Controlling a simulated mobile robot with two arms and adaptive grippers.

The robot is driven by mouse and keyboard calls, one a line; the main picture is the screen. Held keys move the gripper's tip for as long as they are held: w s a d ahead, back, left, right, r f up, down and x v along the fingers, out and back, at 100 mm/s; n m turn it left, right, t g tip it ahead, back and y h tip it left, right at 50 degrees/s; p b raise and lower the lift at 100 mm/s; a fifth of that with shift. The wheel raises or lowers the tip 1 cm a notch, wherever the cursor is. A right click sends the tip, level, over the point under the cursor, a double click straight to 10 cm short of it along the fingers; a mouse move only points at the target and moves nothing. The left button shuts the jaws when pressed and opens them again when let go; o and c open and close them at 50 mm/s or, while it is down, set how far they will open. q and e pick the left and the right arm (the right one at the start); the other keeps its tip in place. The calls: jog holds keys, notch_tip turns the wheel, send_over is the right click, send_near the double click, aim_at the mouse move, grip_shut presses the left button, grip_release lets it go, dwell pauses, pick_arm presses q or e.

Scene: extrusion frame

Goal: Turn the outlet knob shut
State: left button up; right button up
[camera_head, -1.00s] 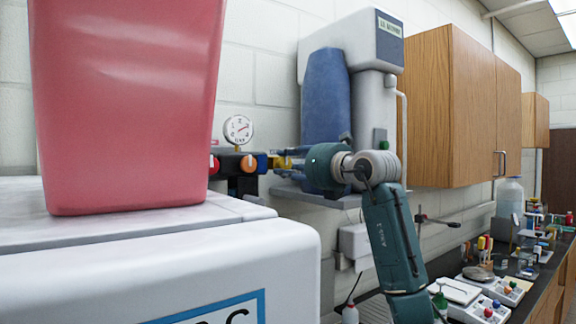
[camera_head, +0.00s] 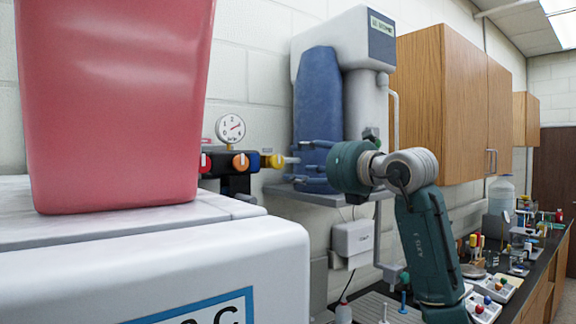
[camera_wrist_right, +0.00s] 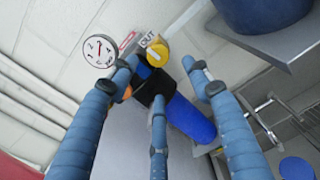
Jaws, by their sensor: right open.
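The outlet knob is the yellow knob (camera_head: 272,161) at the right end of a dark manifold (camera_head: 238,183) on the wall. In the right wrist view the yellow knob (camera_wrist_right: 158,50) sits beside an "OUT" label (camera_wrist_right: 147,40). My right gripper (camera_head: 308,161) is open, to the right of the knob and apart from it, with its blue fingers pointing left. In the wrist view its three fingers (camera_wrist_right: 160,80) are spread and hold nothing; the knob shows beyond them. The knob's exact turn angle is hard to read. My left gripper is out of view.
An orange knob (camera_head: 241,162) and a red knob (camera_head: 205,162) sit left on the manifold, below a round gauge (camera_head: 231,127). A big red container (camera_head: 115,100) on a white machine (camera_head: 150,262) fills the left. A blue cylinder (camera_head: 316,95) stands right on a shelf (camera_head: 325,198).

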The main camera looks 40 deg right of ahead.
aim_at(279, 160)
jog(key=shift+s+a, duration=0.15)
jog(key=shift+s, duration=0.75)
jog(key=shift+s+a, duration=0.15)
jog(key=shift+s, duration=0.7)
jog(key=w+n, duration=0.1)
jog(key=w, duration=0.2)
jog(key=w+n+b, duration=0.1)
jog(key=w, duration=0.2)
jog(key=w+d+r+n+b, duration=0.1)
jog(key=w, duration=0.3)
jog(key=shift+d+n, duration=0.1)
jog(key=shift+n, duration=0.3)
jog(key=shift+w+f, duration=0.15)
jog(key=shift+w, duration=0.4)
jog(key=c, duration=1.1)
